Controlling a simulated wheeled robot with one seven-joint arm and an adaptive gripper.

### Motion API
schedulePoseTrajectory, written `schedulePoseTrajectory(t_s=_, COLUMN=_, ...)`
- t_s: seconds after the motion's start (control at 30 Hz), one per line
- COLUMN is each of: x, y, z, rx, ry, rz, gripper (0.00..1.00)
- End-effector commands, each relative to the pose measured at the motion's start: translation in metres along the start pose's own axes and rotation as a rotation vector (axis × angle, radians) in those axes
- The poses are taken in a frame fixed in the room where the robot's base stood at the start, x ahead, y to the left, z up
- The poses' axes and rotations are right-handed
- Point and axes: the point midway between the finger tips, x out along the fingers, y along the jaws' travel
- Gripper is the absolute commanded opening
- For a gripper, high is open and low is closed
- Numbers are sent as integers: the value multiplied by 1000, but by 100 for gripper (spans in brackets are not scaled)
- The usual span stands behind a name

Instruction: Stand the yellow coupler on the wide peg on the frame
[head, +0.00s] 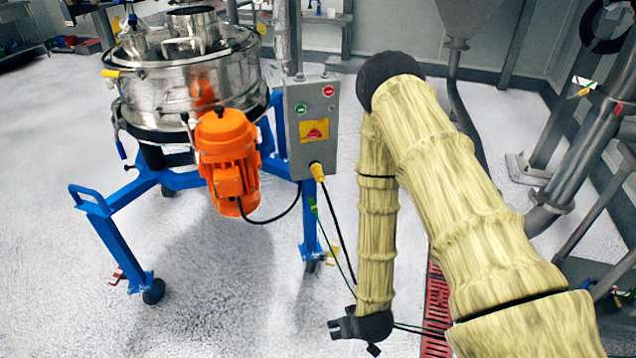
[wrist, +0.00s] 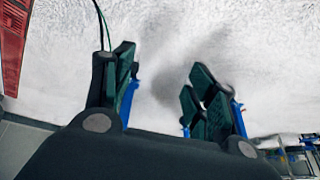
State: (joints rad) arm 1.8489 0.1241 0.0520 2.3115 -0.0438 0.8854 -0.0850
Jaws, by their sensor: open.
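A yellow coupler (head: 318,172) is at the bottom edge of the grey control box, with a black cable hanging below it. The blue frame (head: 180,180) stands on casters under the steel sifter. I cannot make out the wide peg on it. My gripper (head: 335,328) hangs low over the floor, below and slightly right of the coupler in the head view, well apart from it. In the wrist view my gripper (wrist: 165,90) has its fingers spread with nothing between them; bare floor shows through the gap. The coupler is not clearly visible there.
The control box (head: 312,125) is fixed beside the sifter (head: 195,85). An orange motor (head: 228,160) juts out in front. A green cable (head: 335,245) trails near my gripper. A red floor grate (head: 435,300) lies behind my arm. Steel pipes (head: 580,150) stand at right. The front floor is clear.

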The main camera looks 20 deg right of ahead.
Motion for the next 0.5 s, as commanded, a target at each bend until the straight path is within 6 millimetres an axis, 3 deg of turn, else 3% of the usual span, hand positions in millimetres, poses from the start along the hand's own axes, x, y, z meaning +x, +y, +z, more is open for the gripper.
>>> schedulePoseTrajectory(t_s=0.03, x=19, y=0, z=-23, rx=-1, ry=66, rz=-6, gripper=57)
schedulePoseTrajectory(t_s=0.2, x=47, y=2, z=-109, rx=-18, ry=286, rz=-16, gripper=57)
schedulePoseTrajectory(t_s=0.33, x=56, y=6, z=-177, rx=-27, ry=462, rz=-14, gripper=57)
schedulePoseTrajectory(t_s=0.5, x=54, y=16, z=-266, rx=-33, ry=698, rz=4, gripper=57)
